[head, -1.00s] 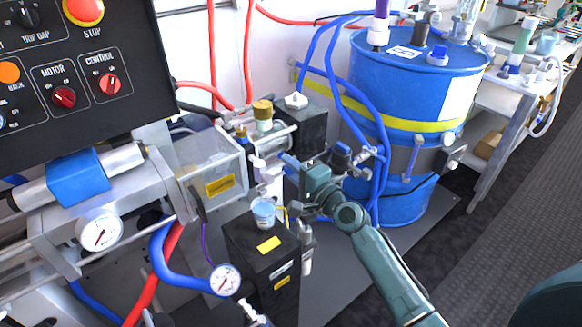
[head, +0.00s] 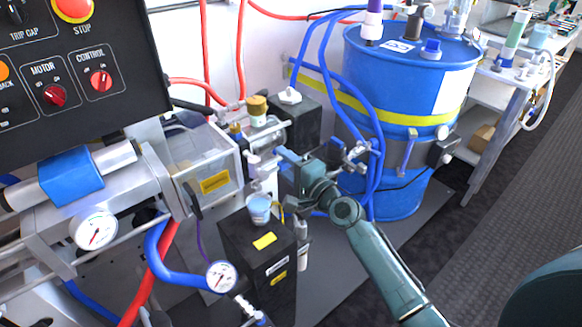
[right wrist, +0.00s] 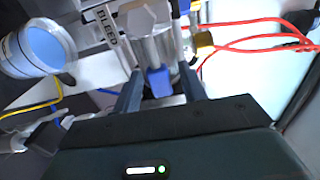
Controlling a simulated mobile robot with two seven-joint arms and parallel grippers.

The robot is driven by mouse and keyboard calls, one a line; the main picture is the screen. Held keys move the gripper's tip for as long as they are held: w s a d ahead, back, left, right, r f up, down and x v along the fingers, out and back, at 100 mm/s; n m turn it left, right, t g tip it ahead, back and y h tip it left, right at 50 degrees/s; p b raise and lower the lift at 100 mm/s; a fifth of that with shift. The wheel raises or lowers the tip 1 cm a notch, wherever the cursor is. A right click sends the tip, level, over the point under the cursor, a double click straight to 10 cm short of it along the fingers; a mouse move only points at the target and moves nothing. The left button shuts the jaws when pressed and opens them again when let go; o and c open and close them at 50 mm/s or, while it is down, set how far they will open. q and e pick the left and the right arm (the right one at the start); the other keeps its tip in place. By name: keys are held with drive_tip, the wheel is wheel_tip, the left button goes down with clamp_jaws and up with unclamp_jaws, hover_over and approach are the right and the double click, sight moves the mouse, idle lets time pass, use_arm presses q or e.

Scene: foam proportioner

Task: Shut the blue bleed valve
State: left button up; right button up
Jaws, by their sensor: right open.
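The blue bleed valve handle (right wrist: 158,82) shows in the right wrist view, below a grey metal body and beside a label reading BLEED (right wrist: 106,24). My right gripper (right wrist: 160,76) is open, with one finger on each side of the blue handle. I cannot tell whether either finger touches it. In the head view my right gripper (head: 287,180) is at the pale valve assembly, right of the clear-covered housing, and largely hides the handle there. My left gripper is not in view.
A black box (head: 258,250) with a small blue-topped cup (head: 259,207) stands just left of and below the gripper. A blue drum (head: 405,85) with blue hoses stands behind right. A gauge (head: 221,277) is at lower left. Dark floor is clear at right.

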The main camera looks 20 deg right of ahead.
drive_tip(key=b+v, duration=0.1)
drive_tip(key=v, duration=1.2)
drive_tip(key=shift+s+f, duration=0.1)
